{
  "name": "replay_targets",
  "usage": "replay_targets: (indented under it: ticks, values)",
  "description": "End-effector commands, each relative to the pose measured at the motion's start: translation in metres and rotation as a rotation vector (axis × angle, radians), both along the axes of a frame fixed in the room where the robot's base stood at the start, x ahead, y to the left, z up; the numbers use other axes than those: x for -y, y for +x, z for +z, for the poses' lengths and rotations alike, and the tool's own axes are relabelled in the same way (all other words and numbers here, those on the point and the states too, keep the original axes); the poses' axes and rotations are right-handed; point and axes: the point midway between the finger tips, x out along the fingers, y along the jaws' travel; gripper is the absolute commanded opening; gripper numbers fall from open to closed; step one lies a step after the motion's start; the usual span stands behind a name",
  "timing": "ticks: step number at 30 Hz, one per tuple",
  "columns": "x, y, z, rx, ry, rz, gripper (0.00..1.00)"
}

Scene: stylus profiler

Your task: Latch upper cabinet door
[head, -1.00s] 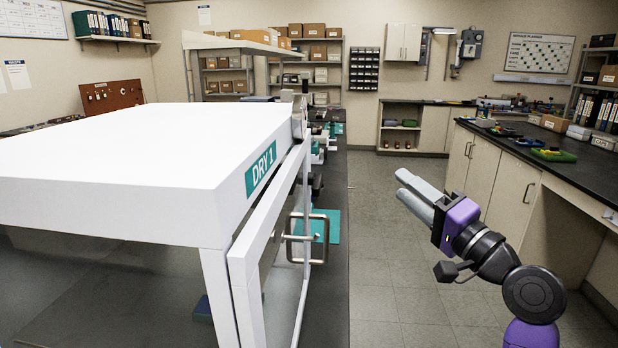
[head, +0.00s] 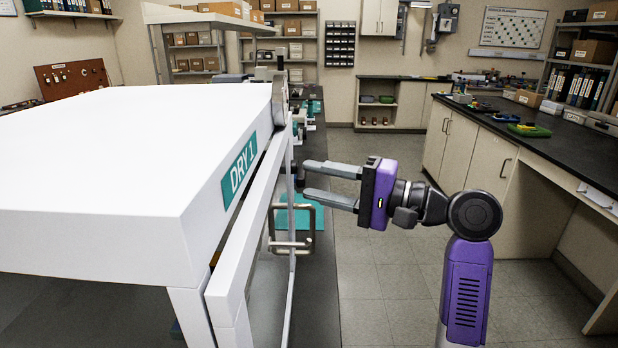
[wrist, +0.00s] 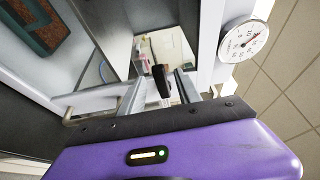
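The white DRY 1 cabinet (head: 120,150) fills the left of the head view. Its white-framed door (head: 250,235) stands along its right side, with a narrow gap at the near top corner. A metal bar handle (head: 291,240) sticks out from the door. My gripper (head: 304,180) is open, its fingers pointing left toward the door, just above the bar handle's height. In the wrist view, a black lever (wrist: 161,80) shows between my open fingers (wrist: 158,92). I cannot tell whether either finger touches it.
A round dial gauge (wrist: 243,40) is close to the right of the fingers in the wrist view. A dark bench (head: 323,280) runs under the cabinet. A counter (head: 530,140) stands at the right, with clear floor (head: 385,290) between.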

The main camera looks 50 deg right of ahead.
Motion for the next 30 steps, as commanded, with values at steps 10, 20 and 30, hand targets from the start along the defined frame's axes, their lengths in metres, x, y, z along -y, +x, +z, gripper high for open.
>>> replay_targets:
  ticks: [10, 20, 30]
  values:
    - [-0.005, 0.02, 0.0, 0.001, -0.001, -0.002, 0.4]
    - [-0.005, 0.019, 0.0, 0.001, -0.001, -0.002, 0.07]
    - [-0.005, 0.019, -0.002, 0.008, -0.01, -0.002, 0.0]
